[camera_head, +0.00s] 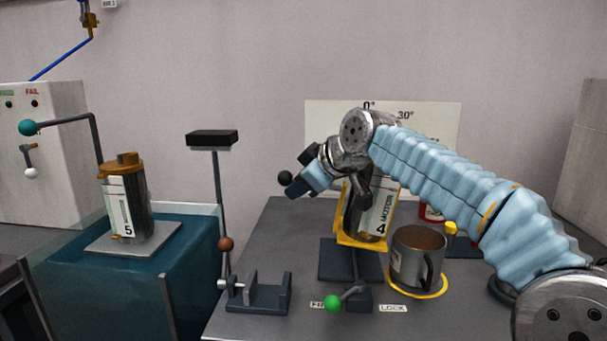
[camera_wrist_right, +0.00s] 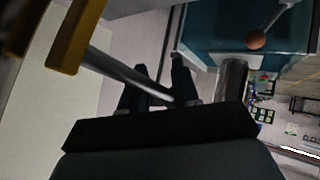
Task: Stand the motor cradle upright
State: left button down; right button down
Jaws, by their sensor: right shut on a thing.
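The motor cradle (camera_head: 345,239) is a yellow frame around a dark motor with a white label reading "4 MOTOR" (camera_head: 379,212). It stands near upright over a dark base plate, its top leaning slightly right in the head view. Part of its upper end is hidden behind my right arm. A yellow bar (camera_wrist_right: 75,38) shows in the right wrist view. My right gripper (camera_head: 301,172) is shut on a metal rod (camera_wrist_right: 125,76) beside the cradle's top; a black ball (camera_head: 285,178) shows at the fingertips. My left gripper is not in view.
A green-knobbed lever (camera_head: 333,302) stands in front of the cradle by a LOCK label. A metal mug (camera_head: 416,260) sits close right on a yellow ring. A dark bracket (camera_head: 258,294) and thin post (camera_head: 219,195) stand left. A part numbered 5 (camera_head: 124,207) stands on a teal block.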

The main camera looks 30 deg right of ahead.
jog(key=shift+a+f+n+g+h, duration=0.2)
jog(key=shift+a+f, duration=0.15)
jog(key=shift+f, duration=0.2)
jog(key=shift+a+f+n+g+h, duration=0.1)
jog(key=shift+a+f+g, duration=0.15)
jog(key=shift+f, duration=0.3)
jog(key=c, duration=1.1)
grip_release()
jog(key=shift+s+a, duration=0.1)
jog(key=shift+c, duration=0.2)
jog(key=shift+r, duration=0.1)
jog(key=shift+d+r, duration=0.1)
jog(key=shift+d, duration=0.15)
jog(key=p+v, duration=0.1)
jog(key=v, duration=1.2)
jog(key=shift+s+a+r, duration=0.15)
jog(key=shift+s+r, duration=0.05)
jog(key=shift+s, duration=0.2)
